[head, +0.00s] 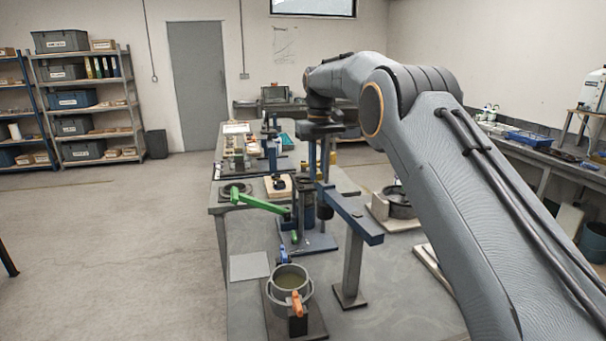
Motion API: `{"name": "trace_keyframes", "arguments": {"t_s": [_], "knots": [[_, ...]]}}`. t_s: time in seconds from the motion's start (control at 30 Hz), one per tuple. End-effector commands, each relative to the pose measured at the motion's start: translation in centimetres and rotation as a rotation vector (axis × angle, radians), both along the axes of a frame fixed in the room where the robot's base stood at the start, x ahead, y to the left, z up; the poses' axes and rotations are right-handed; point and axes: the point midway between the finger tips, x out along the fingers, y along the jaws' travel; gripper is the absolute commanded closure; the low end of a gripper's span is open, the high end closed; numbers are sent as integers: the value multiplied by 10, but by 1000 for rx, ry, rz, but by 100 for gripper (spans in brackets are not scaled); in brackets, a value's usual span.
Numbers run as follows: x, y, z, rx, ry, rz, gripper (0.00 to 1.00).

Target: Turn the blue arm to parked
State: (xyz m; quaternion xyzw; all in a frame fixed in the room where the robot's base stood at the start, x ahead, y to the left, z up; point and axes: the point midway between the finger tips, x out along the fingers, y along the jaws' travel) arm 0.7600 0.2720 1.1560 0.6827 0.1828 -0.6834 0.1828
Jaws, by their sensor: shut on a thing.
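The blue arm (352,214) is a flat bar, reaching from the dark blue upright frame (300,200) toward the front right. Its outer end lies over or just beside a grey post (353,262); I cannot tell whether they touch. My gripper (320,177) points straight down at the inner end of the blue arm, its fingers shut there. The exact grip is small and partly hidden among the uprights. No parked mark can be made out.
A green arm (258,201) reaches left from the same stand. A round dark fixture (398,202) is at right. Bare table shows left of the post.

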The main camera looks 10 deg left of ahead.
Motion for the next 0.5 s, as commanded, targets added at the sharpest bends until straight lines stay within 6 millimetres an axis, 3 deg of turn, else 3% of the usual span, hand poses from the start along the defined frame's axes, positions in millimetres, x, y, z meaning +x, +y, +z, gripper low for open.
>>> {"name": "trace_keyframes", "arguments": {"t_s": [0.2,0.5], "knots": [[11,-20,2,3,-5,-101,100],[16,-31,3,2,-7,-156,100]]}}
